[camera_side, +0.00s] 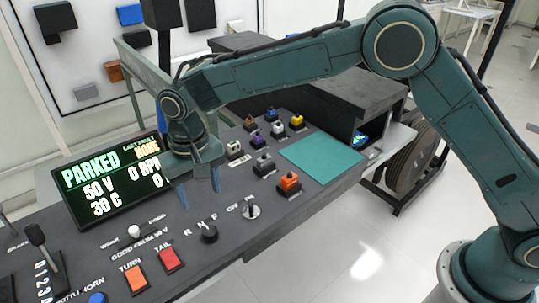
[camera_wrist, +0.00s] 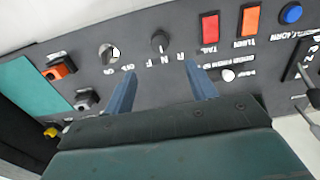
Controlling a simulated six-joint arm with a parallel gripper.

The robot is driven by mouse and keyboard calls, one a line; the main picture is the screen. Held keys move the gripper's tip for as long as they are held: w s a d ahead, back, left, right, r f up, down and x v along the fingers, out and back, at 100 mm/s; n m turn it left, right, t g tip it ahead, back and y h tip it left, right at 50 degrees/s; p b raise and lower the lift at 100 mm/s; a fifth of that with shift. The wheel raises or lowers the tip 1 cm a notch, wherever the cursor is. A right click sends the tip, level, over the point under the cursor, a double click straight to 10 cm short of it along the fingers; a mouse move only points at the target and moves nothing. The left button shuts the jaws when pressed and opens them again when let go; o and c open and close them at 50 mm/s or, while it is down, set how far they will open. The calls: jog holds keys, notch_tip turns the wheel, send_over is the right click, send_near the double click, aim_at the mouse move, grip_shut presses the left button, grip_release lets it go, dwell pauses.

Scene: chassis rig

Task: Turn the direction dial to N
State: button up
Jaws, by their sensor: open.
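The direction dial is a round black knob (camera_side: 209,233) on the dark sloping panel, with the letters R, N and F printed beside it. It also shows in the wrist view (camera_wrist: 159,42), at the top centre, with the letters between it and my gripper. I cannot tell which letter it points to. My gripper (camera_side: 200,199) is open and empty above the panel, behind the dial in the side view. In the wrist view its two blue fingers (camera_wrist: 160,71) are spread, short of the dial and apart from it.
A key-like switch (camera_side: 251,211) stands to the dial's right, and red (camera_side: 168,260) and orange (camera_side: 136,279) buttons to its left. A lit display (camera_side: 110,182) reads PARKED. Several coloured connector blocks and a bare teal mat (camera_side: 322,155) lie farther right.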

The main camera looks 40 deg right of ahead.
jog(key=shift+r, duration=0.8)
jog(key=s+d+r+t, duration=0.1)
jog(key=s+d+r, duration=0.4)
jog(key=d+r, duration=0.4)
jog(key=s+d+r+t, duration=0.2)
jog(key=s+d+r, duration=0.4)
jog(key=d, duration=0.4)
jog(key=s+d+t, duration=0.1)
jog(key=s+d, duration=0.5)
jog(key=s, duration=0.3)
jog(key=s+d+t, duration=0.1)
jog(key=s+d, duration=0.5)
jog(key=s, duration=0.3)
jog(key=shift+s+f+t, duration=0.2)
jog(key=shift+s+t, duration=0.1)
jog(key=shift+s, duration=0.05)
